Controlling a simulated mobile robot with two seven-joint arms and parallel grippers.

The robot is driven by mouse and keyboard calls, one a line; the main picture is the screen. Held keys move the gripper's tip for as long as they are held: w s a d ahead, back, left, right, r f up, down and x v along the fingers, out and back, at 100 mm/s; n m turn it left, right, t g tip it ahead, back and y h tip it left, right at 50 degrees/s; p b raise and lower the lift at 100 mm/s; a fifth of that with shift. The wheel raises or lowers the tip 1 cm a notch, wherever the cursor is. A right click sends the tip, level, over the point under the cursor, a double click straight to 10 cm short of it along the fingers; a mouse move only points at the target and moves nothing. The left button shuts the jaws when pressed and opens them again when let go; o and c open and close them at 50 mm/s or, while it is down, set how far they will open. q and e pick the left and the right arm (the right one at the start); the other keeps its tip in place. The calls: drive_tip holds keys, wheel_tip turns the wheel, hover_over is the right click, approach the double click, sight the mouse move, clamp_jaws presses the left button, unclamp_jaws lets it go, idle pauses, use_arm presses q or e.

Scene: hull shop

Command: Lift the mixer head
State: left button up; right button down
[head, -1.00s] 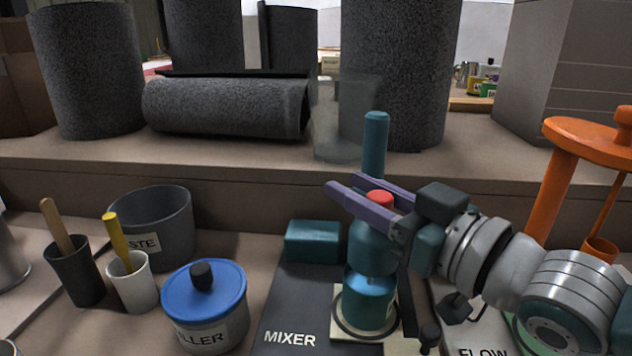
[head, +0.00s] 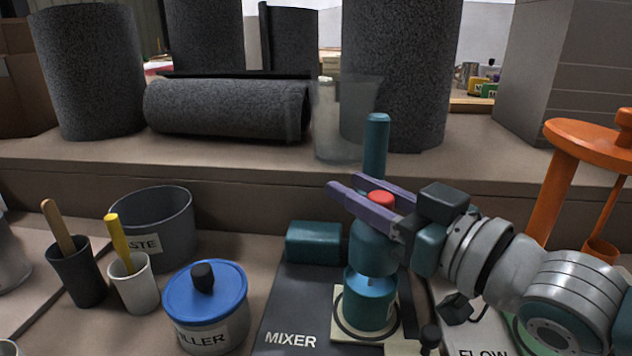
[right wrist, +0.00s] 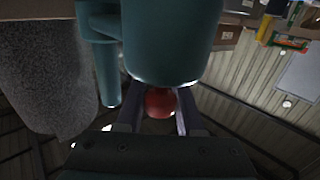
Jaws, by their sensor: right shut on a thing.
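The mixer has a dark base plate (head: 290,312) marked MIXER, a teal post (head: 376,140) at its back and a teal mixer head (head: 373,252) with a red knob (head: 381,198) on top. A teal pot (head: 370,302) stands below the head, on a pale pad. My right gripper (head: 352,190) comes in from the right at knob height, its purple fingers on either side of the red knob. In the right wrist view the red knob (right wrist: 159,102) sits between the two fingers, next to the teal head (right wrist: 172,42). The gripper is shut on the knob. My left gripper is out of view.
Left of the mixer stand a blue-lidded FILLER pot (head: 206,305), a grey PASTE bucket (head: 165,220), and a dark cup (head: 77,274) and a white cup (head: 134,288) holding sticks. An orange stand (head: 556,195) is at right.

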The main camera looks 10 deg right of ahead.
sight(358, 220)
wheel_tip(358, 220, up, 11)
drive_tip(key=p, duration=1)
drive_tip(key=c, duration=0.9)
unclamp_jaws()
drive_tip(key=shift+r, duration=0.1)
drive_tip(key=o, duration=0.3)
drive_tip(key=shift+f, duration=0.2)
drive_tip(key=shift+o, duration=0.2)
drive_tip(key=shift+s, duration=0.1)
drive_tip(key=p+v, duration=0.2)
drive_tip(key=v, duration=0.7)
drive_tip(key=shift+s+d, duration=0.2)
drive_tip(key=shift+s, duration=0.1)
